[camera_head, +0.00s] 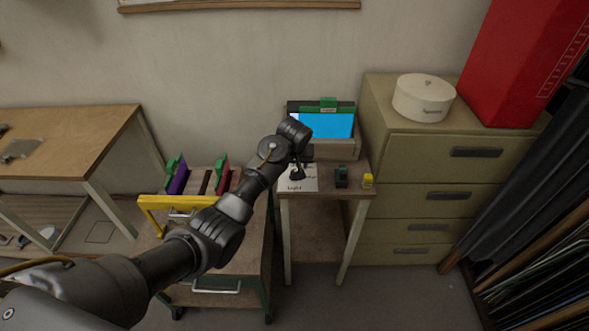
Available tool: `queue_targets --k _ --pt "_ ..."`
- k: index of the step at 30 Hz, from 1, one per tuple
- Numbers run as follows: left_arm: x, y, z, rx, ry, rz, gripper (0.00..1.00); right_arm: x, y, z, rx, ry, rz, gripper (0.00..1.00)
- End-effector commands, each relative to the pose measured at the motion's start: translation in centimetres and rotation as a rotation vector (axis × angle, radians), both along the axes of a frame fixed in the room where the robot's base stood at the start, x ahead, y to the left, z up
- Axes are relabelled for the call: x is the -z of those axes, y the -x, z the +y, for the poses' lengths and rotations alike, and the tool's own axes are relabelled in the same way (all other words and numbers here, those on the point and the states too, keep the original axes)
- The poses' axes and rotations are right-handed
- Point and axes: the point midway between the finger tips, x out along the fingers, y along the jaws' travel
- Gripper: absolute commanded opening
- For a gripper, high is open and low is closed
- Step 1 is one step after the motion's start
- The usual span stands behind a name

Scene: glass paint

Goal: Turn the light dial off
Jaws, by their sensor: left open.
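The "Light" label (294,187) lies on a white sheet on top of the small table (329,187) in the middle. My left arm reaches in from the lower left, and its gripper (297,173) points down over this sheet, close to it. A dark dial seems to be at or under the fingertips; the gripper and wrist hide most of it, so I cannot tell how it is turned or whether it is touched. The gripper is open. My right gripper is not in view.
A dark green item (341,177) and a yellow item (367,181) stand right of the sheet. A box with a blue panel (325,125) is behind. A drawer cabinet (410,150) adjoins on the right. A yellow-handled cart (152,210) is left.

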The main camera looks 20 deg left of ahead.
Motion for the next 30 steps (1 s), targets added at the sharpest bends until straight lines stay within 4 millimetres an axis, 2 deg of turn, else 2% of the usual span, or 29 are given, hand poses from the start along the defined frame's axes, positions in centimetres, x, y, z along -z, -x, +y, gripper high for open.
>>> queue_targets --k 3,9,15,22,23,30 --pt "2.0 -0.8 0.3 -0.001 -0.003 0.004 0.50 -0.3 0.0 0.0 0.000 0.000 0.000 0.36" --pt "4.3 -1.7 0.5 0.001 -0.001 0.001 0.50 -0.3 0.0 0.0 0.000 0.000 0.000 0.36" --pt "5.1 -2.0 0.5 0.001 0.000 0.000 0.50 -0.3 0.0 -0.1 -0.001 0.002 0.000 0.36" --pt "5.2 -2.1 0.5 0.001 0.000 0.000 0.50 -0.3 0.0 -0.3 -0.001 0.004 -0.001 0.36" --pt "5.2 -2.1 0.5 0.001 0.000 0.000 0.49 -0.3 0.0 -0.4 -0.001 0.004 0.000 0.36" --pt "5.2 -2.1 0.5 0.001 0.000 0.000 0.18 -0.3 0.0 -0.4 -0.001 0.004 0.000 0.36"
